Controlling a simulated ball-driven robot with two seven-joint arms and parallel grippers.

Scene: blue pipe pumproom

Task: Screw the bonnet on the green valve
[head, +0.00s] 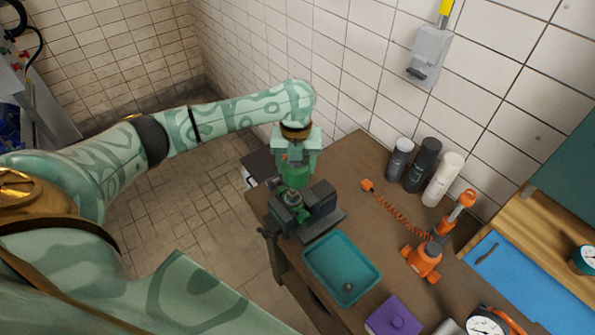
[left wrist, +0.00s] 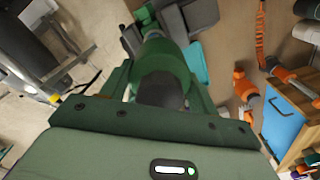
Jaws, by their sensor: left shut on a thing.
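The green valve (head: 292,200) sits in the jaws of a dark grey vise (head: 322,207) at the left corner of the brown workbench. My left gripper (head: 296,158) points down above it, shut on the green bonnet (head: 296,172). In the left wrist view the bonnet (left wrist: 165,65) shows between the two fingers (left wrist: 160,90), with a dark grey part at its near end. The bonnet lines up roughly over the valve; I cannot tell whether its lower end touches or is seated. My right gripper is not in view.
A teal tray (head: 318,250) with a small grey ball lies near the vise. A purple box (head: 394,316), an orange tool (head: 425,258) with a coiled cord and several bottles (head: 422,165) stand on the bench. The tiled wall rises behind. Bare bench shows mid-surface.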

